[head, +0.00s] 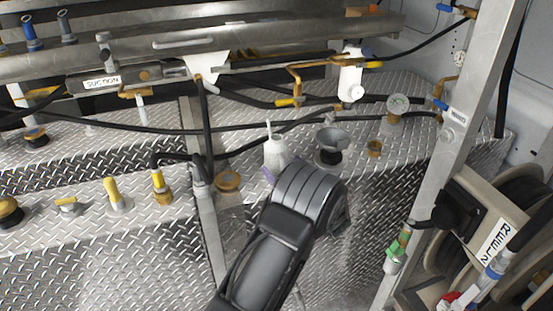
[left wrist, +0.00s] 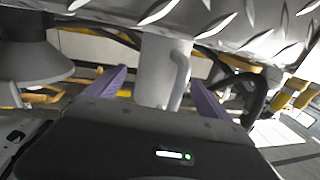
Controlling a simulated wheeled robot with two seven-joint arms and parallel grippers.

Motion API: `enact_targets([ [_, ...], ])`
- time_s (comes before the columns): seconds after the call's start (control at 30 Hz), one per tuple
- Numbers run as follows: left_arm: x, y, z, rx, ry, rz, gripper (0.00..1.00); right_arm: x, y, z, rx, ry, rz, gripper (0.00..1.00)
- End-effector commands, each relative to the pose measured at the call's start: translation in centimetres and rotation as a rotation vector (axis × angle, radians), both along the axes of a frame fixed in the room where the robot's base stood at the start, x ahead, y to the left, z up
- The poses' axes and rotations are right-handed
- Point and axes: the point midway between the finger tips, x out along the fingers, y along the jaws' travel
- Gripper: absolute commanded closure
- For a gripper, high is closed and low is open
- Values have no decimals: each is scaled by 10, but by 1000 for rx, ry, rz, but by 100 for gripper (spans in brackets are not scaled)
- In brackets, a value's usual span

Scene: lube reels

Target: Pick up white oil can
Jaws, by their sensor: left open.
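The white oil can (head: 274,152) stands upright on the diamond-plate deck in the middle of the head view, its thin spout pointing up. My left gripper (head: 268,174) is at its near side, with a purple finger showing beside the can's lower part. In the left wrist view the can (left wrist: 153,62) with its handle shows between the two purple fingers of the open left gripper (left wrist: 157,76). I cannot tell whether either finger touches it. The can's base is partly hidden by my arm in the head view. My right gripper is not in view.
A grey funnel (head: 332,140) stands just right of the can, and a brass cap (head: 228,181) lies to its left. Black hoses (head: 140,127) run behind. A metal post (head: 455,130) and a hose reel (head: 520,195) are at the right.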

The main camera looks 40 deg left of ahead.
Motion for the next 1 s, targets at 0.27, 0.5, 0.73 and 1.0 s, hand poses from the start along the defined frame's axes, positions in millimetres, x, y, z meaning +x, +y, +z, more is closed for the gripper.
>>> enact_targets([
  [0.27,16,36,0,1,0,3,8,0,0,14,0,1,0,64],
  [0.5,19,41,-1,0,0,0,8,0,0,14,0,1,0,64],
  [0.73,19,41,-1,0,0,0,8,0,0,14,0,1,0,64],
  [1.0,19,41,-1,0,0,0,12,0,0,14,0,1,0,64],
])
